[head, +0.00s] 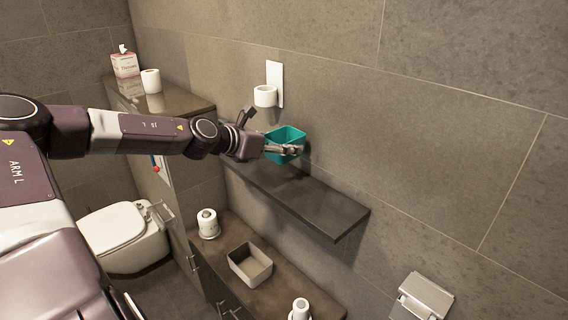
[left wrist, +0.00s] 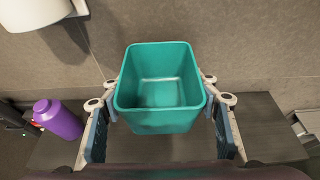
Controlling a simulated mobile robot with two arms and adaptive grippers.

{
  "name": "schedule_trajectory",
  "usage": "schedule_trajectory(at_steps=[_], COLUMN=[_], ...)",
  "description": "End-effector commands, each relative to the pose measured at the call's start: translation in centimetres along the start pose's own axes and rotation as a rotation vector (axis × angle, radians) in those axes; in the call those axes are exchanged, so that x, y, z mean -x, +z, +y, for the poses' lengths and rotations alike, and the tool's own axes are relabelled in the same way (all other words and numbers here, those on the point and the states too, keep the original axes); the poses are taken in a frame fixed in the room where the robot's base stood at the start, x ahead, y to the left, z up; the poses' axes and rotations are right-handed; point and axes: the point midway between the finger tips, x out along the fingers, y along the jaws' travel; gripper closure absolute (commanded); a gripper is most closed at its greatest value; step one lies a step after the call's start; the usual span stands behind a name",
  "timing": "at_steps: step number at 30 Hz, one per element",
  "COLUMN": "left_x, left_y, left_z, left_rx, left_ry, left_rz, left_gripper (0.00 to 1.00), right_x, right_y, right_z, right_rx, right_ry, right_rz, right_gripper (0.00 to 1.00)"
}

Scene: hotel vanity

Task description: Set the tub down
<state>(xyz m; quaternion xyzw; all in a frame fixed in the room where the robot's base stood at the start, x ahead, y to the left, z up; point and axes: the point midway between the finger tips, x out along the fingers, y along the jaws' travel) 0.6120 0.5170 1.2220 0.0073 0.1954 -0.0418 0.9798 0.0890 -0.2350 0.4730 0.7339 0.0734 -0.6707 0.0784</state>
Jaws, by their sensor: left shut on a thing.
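The tub is an open teal square container (head: 287,136), upright and empty. My left gripper (head: 284,150) comes in from the left and is shut on it. In the left wrist view the tub (left wrist: 160,118) sits between the two fingers, one on each side. It is over the dark wall shelf (head: 325,207), close to the tiled wall. Its underside is hidden, so I cannot tell whether it touches the shelf. My right gripper is not in view.
A purple bottle (left wrist: 60,120) stands on the shelf left of the tub in the left wrist view. The shelf's right part is clear. A white wall holder (head: 266,96) is just above the tub. Below are a grey open box (head: 250,275) and paper rolls (head: 208,224).

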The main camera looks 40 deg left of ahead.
Motion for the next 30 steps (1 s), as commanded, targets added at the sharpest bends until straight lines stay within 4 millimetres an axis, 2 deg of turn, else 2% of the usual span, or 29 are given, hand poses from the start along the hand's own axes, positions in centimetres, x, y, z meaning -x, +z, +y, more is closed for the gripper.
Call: schedule_trajectory(at_steps=[3, 6, 14, 18, 30], left_x=[-0.9, -1.4, -2.1, -3.0, -3.3], left_y=[-2.1, -3.3, -5.1, -7.3, -7.8], left_z=[-0.1, 0.0, 0.0, 0.0, 0.1], left_rx=[0.006, 0.004, 0.003, 0.003, -0.001], left_ry=[-0.002, -0.001, 0.000, -0.001, 0.001], left_rz=[0.001, 0.000, 0.001, 0.001, -0.001], left_gripper=[0.69, 0.69, 0.69, 0.69, 0.69], right_x=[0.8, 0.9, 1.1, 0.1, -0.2], right_y=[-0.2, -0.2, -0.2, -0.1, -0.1], right_z=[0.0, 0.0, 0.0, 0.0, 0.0], right_rx=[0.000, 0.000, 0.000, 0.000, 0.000], right_ry=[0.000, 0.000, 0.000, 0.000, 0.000], right_rz=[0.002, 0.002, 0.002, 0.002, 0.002], right_gripper=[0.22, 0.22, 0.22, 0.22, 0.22])
